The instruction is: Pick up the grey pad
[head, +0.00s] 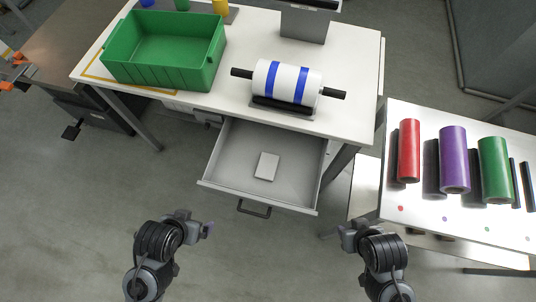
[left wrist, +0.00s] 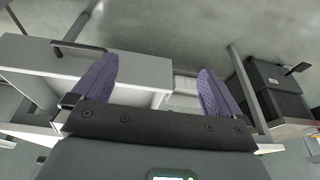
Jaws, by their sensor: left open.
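The grey pad (head: 267,166) is a small, light rectangular block. It lies flat in the pulled-out drawer (head: 229,184) under the white table, near the middle of the drawer floor. My left gripper (head: 205,226) is in front of the drawer, to its lower left and apart from it. In the left wrist view its two purple fingers (left wrist: 156,88) are spread wide with nothing between them. I cannot make out the pad in that view. My right gripper (head: 345,236) is to the lower right of the drawer, away from the pad; its fingers are too small to judge.
The drawer's front has a dark handle (head: 254,209). On the white table (head: 235,104) stand a green bin (head: 154,78) and a white roll with blue bands (head: 287,83). A side table at right holds red (head: 409,151), purple (head: 454,160) and green (head: 494,170) rolls. The space above the drawer looks clear.

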